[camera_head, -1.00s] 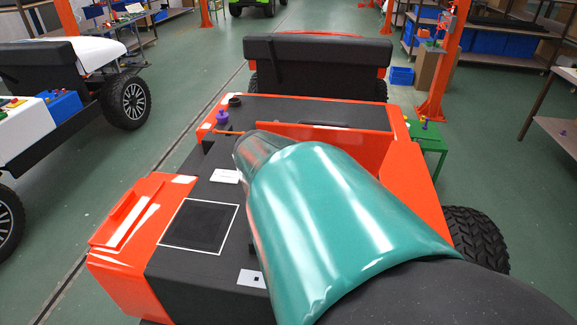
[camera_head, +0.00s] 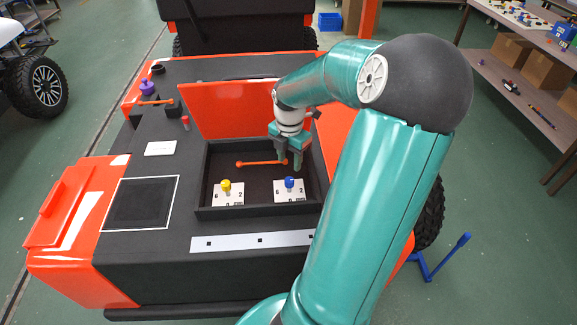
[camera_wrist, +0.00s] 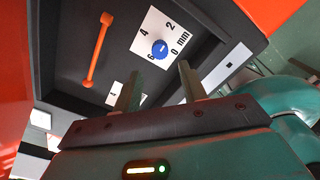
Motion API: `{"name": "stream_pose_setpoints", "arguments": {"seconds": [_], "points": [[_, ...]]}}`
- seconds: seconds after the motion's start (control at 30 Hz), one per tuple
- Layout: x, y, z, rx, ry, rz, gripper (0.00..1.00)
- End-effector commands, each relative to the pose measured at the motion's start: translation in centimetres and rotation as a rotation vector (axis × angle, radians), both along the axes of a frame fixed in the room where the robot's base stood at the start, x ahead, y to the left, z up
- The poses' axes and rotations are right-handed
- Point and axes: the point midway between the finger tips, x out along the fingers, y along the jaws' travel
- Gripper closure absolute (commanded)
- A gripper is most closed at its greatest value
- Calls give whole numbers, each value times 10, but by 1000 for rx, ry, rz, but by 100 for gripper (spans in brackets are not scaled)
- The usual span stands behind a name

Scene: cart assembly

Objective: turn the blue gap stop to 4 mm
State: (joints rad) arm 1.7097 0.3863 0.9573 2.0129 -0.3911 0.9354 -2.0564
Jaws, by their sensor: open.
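The blue gap stop (camera_head: 289,183) is a round knob on a white plate (camera_head: 283,196) in the right part of a dark open compartment in the cart. In the wrist view the blue knob (camera_wrist: 160,49) sits on its plate (camera_wrist: 181,29) marked 0, 2, 4, 6 and mm. The mark it points at is too small to tell. My gripper (camera_head: 290,164) is over the compartment, behind the blue knob in the head view. In the wrist view my gripper (camera_wrist: 158,80) is open and empty, and the knob appears beyond its fingertips, apart from them.
A yellow knob (camera_head: 226,185) on a similar plate stands left of the blue one. An orange rod-like tool (camera_head: 258,163) lies in the compartment (camera_head: 210,174). The raised orange panel (camera_head: 232,108) stands behind. A white strip (camera_head: 240,242) lies in front.

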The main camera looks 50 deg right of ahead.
Motion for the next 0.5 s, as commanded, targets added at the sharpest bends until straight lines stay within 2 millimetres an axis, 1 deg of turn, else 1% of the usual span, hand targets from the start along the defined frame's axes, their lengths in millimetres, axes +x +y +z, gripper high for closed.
{"name": "stream_pose_setpoints", "arguments": {"seconds": [0.5], "points": [[1,1,-67,4,2,2,58]]}}
